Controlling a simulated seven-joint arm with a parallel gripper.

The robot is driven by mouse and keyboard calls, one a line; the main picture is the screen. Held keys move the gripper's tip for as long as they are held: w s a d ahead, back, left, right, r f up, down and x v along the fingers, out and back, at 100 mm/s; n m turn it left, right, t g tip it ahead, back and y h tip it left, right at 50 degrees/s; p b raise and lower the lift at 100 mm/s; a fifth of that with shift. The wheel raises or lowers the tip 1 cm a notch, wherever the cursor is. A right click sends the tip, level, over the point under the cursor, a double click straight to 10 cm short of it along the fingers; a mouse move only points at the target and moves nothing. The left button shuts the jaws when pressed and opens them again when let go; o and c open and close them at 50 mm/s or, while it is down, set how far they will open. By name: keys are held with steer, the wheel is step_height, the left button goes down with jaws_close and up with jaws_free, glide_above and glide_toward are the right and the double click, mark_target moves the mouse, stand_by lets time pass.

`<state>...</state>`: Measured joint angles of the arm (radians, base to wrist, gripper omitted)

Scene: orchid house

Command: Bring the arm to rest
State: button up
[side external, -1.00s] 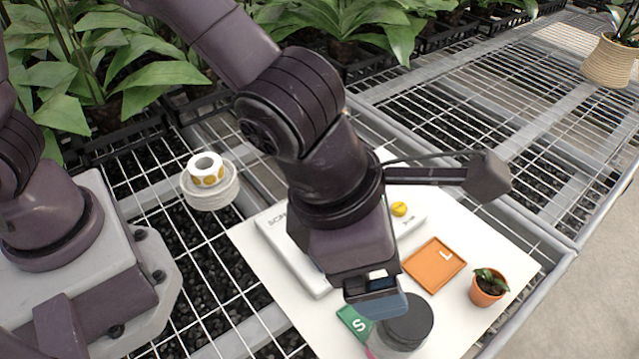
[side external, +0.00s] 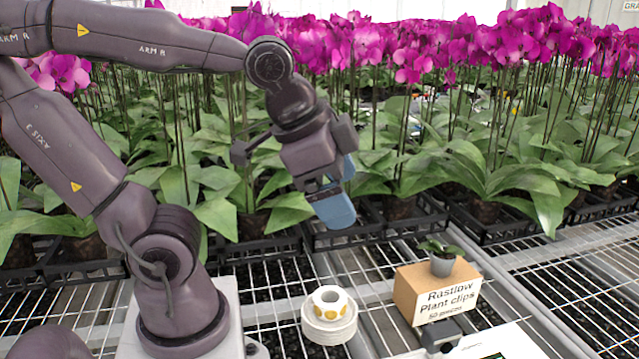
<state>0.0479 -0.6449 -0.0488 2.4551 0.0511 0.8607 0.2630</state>
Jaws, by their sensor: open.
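My gripper (side external: 338,190) hangs in the air at the middle of the side external view, in front of the leafy orchids and above the wire bench. Its two blue fingers are apart, with nothing visible between them. My arm is raised and bent, its upper part reaching across from the left and its wrist tilted downward. The gripper is clear of the objects on the bench.
A sticker roll (side external: 330,301) sits on stacked white saucers (side external: 329,328). Right of it, a cardboard box (side external: 436,296) labelled plant clips bears a small grey potted plant (side external: 441,263). A dark object (side external: 440,335) shows at the bottom edge. Orchids in black trays (side external: 400,231) fill the back.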

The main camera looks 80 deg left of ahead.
steer(key=s+n, duration=0.1)
steer(key=n, duration=0.1)
steer(key=s+a+n, duration=0.1)
steer(key=n, duration=0.1)
steer(key=shift+a+r, duration=0.1)
steer(key=shift+a, duration=0.1)
stand_by(0.9)
